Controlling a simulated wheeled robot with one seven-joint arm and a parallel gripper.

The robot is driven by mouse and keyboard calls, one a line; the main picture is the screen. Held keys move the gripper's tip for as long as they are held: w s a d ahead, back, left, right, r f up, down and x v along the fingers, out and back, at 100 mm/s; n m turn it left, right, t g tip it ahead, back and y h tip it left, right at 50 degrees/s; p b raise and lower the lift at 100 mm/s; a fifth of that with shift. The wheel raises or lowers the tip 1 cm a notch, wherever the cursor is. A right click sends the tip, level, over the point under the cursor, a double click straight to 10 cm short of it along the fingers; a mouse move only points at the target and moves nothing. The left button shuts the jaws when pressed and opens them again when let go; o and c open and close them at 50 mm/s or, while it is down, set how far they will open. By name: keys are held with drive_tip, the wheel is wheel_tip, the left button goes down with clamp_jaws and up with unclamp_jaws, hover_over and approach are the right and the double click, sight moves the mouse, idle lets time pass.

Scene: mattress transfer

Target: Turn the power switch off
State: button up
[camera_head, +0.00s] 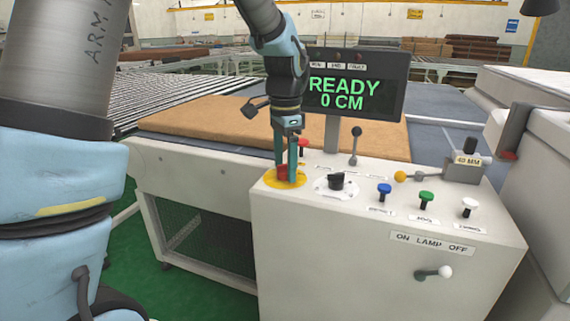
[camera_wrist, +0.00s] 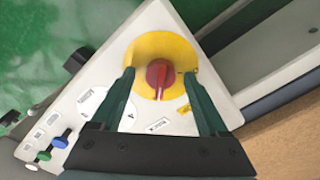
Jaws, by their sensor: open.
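The power switch is a red rotary knob (camera_wrist: 159,78) on a yellow round plate (camera_wrist: 150,49) at the left corner of the white control box. In the wrist view the knob's ridge lies along the direction from the plate's centre toward my gripper. In the head view the red knob (camera_head: 283,173) shows low between my fingers, partly hidden by them. My gripper (camera_head: 291,177) points down over the yellow plate. In the wrist view its two green fingers (camera_wrist: 158,80) are open, one on each side of the knob, with gaps between. I cannot tell the fingertips' exact height.
The control box (camera_head: 350,250) also carries a black selector knob (camera_head: 336,181), blue (camera_head: 384,190), green (camera_head: 426,198) and white (camera_head: 469,204) buttons, and levers. A display (camera_head: 354,85) reading "READY 0 CM" stands behind my gripper. A brown mattress (camera_head: 220,122) lies behind the box.

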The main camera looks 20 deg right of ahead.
drive_tip(key=shift+f, duration=0.2)
clamp_jaws()
idle(0.6)
